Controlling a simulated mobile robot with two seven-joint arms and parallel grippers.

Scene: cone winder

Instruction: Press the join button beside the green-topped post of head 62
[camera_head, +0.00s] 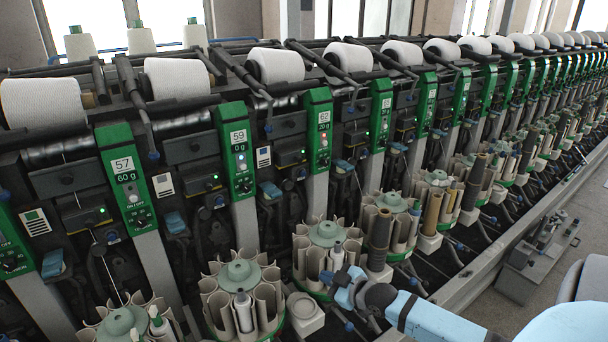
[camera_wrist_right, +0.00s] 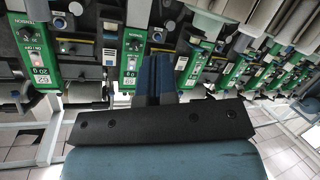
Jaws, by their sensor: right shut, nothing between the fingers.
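The green-topped post (camera_head: 319,130) of head 62, marked 62 and 20 g, stands in the middle of the head view. It also shows upside down at the left of the right wrist view (camera_wrist_right: 43,45). Beside it, left in the head view, is a dark control box (camera_head: 291,158) with small red and green lights; the join button itself is too small to tell apart. My right gripper (camera_head: 338,278) is shut and empty, below the post and apart from it, near the bobbin magazine. Its blue fingers also show in the right wrist view (camera_wrist_right: 156,76). My left gripper is not in view.
Round magazines of bobbin tubes stand below the posts, one (camera_head: 328,233) under head 62 and one (camera_head: 240,272) to its left. A dark tube (camera_head: 379,240) stands close behind my right gripper. White cones (camera_head: 275,65) and dark arms line the top. A rail and grey floor lie right.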

